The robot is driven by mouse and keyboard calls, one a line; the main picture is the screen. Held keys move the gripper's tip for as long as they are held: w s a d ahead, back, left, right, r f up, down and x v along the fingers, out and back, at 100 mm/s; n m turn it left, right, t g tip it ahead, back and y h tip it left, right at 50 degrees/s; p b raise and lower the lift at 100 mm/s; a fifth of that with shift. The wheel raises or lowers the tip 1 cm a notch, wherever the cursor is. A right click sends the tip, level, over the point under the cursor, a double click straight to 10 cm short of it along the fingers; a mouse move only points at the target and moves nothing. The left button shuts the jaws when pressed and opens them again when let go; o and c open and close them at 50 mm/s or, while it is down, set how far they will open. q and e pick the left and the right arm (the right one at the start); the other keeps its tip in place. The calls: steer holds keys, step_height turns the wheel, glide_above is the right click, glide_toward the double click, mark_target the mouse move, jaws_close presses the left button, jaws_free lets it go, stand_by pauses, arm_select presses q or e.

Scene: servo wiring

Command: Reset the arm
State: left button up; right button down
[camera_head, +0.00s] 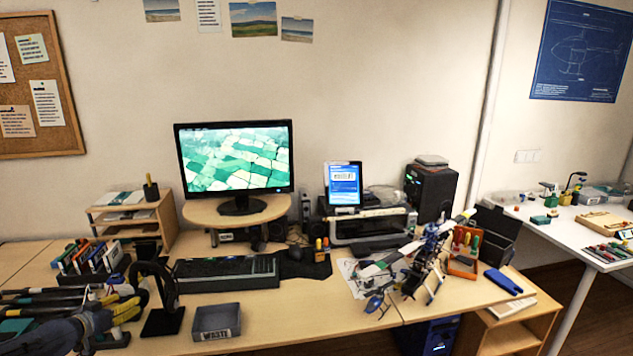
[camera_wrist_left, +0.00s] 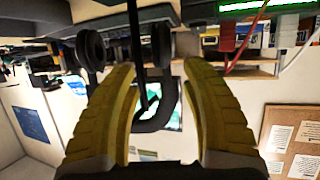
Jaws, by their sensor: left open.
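My left gripper (camera_head: 136,303) comes in low at the left of the head view. Its yellow fingers are apart, just left of the black headset stand (camera_head: 163,322). In the left wrist view, which is upside down, the two yellow fingers of the left gripper (camera_wrist_left: 160,70) are spread with nothing held between them. The headset (camera_wrist_left: 150,50) shows beyond and between the fingertips; I cannot tell whether they touch it. My right gripper is in neither view.
A grey waste bin (camera_head: 216,321) sits right of the headset stand. A keyboard (camera_head: 227,272), monitor (camera_head: 234,160) and shelf unit (camera_head: 125,222) stand behind. Bare desk lies right of the bin.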

mark_target(136, 294)
arm_select(q)
steer(key=shift+v, duration=2.45)
steer(key=shift+x, duration=6.05)
steer(key=shift+s+r, duration=0.3)
steer(key=shift+r, duration=0.15)
steer(key=shift+s+r, duration=0.2)
steer(key=shift+s, duration=0.3)
steer(key=shift+s+d+r, duration=0.1)
steer(key=shift+s+d, duration=0.2)
steer(key=shift+s, duration=0.5)
steer(key=shift+s+d, duration=0.25)
steer(key=shift+s, duration=0.6)
steer(key=shift+s, duration=0.1)
